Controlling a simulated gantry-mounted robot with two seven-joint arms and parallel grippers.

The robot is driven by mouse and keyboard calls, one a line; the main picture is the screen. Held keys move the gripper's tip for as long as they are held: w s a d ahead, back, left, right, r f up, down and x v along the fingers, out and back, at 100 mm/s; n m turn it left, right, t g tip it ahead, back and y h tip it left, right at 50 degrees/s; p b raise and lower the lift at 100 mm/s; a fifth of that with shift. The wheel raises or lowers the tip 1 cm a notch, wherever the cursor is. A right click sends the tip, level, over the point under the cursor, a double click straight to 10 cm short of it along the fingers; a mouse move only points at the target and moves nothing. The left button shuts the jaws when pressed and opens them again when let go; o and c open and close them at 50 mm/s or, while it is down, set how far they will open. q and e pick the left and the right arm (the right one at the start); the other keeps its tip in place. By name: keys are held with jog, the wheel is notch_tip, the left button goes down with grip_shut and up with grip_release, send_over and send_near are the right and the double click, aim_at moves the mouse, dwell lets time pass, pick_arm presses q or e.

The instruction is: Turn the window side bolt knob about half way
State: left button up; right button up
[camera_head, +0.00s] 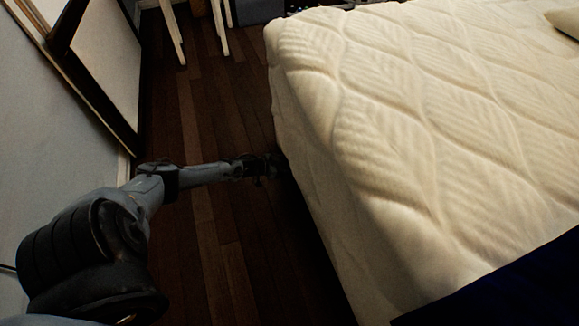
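The window side bolt knob is not visible in the head view. My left arm comes in from the lower left and reaches across the floor gap toward the side of the bed. Its gripper (268,166) is small and dark beside the bed's edge, and its fingers cannot be made out. I cannot tell whether it touches the bed. My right gripper is not in view.
A bed with a cream quilted cover (420,130) fills the right, with dark blue cloth (510,290) at its lower corner. Dark wooden floor (215,110) lies between bed and left wall. A dark-framed pale panel (108,58) stands upper left; light wooden legs (173,30) stand behind.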

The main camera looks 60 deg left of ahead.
pick_arm(q)
jog(key=c, duration=1)
jog(key=shift+r+p, duration=0.15)
jog(key=shift+p, duration=0.25)
jog(key=shift+d+m+y, duration=0.1)
jog(key=shift+m+y, duration=0.2)
jog(key=shift+m, duration=0.2)
jog(key=o, duration=1)
jog(key=shift+s+p, duration=0.1)
jog(key=shift+p, duration=0.2)
